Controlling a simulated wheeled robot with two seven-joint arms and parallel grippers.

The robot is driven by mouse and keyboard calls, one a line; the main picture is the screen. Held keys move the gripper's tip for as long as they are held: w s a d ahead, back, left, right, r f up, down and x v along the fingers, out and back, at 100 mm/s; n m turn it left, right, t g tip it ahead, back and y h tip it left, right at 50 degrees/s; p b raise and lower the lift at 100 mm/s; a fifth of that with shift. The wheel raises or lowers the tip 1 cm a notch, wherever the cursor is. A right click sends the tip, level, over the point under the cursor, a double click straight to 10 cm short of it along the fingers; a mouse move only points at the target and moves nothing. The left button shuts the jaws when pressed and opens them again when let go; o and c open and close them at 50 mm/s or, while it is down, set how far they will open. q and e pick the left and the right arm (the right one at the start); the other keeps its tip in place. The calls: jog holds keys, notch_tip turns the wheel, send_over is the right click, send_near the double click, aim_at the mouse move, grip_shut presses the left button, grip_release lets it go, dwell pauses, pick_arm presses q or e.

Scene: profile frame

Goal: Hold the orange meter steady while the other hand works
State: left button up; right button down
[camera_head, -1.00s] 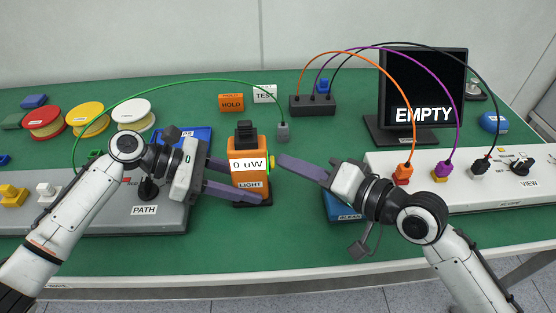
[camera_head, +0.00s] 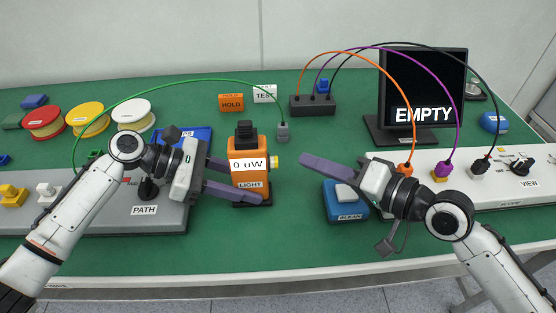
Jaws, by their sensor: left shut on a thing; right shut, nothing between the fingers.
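The orange meter (camera_head: 249,195) stands upright in the middle of the table. Its display reads "0 uW" and a label below reads "LIGHT". A yellow knob (camera_head: 275,162) sticks out of its right side. My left gripper (camera_head: 247,180) is shut on the meter from the left, its purple fingers at the meter's left side and front. My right gripper (camera_head: 305,160) is shut and empty, to the right of the meter and apart from the knob.
A blue box (camera_head: 345,212) lies below my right gripper. A grey plug (camera_head: 283,132) on a green cable stands behind the meter. A long panel marked "PATH" (camera_head: 100,222) lies left, a white panel (camera_head: 520,190) right. The monitor (camera_head: 424,88) reads "EMPTY". Green table in front is clear.

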jog(key=shift+d, duration=1.3)
pick_arm(q)
jog(key=o, duration=0.9)
